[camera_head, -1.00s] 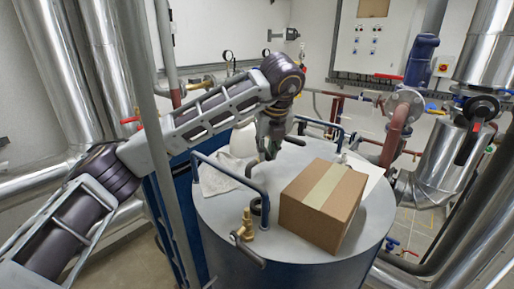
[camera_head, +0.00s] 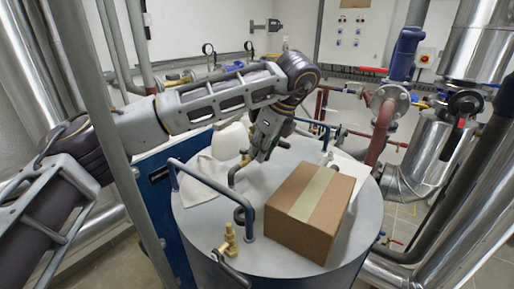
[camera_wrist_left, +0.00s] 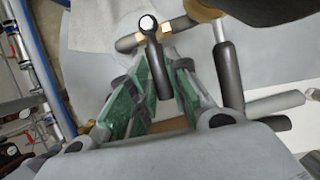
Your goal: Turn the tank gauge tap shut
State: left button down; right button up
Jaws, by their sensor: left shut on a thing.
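The tank gauge tap shows in the left wrist view with a brass body (camera_wrist_left: 128,42) and a dark lever (camera_wrist_left: 158,78). The lever lies between the green finger pads of my left gripper (camera_wrist_left: 160,92), which is shut on it. In the head view the left gripper (camera_head: 258,158) reaches down to the top of the grey tank (camera_head: 200,225), behind the cardboard box. The tap is mostly hidden there by the gripper, so I cannot tell how far it is turned. My right gripper is in neither view.
A cardboard box (camera_head: 312,210) stands on the tank just right of the gripper. A blue rail (camera_head: 215,181) and a brass valve (camera_head: 229,242) are at the tank's near left. A white cloth (camera_head: 203,178) lies at the left. A second dark lever (camera_wrist_left: 230,75) stands beside the fingers.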

pick_arm(q)
jog(key=shift+w+d+r, duration=0.1)
dwell(0.4)
jog(key=c, duration=1.3)
grip_release()
jog(key=shift+c, duration=0.2)
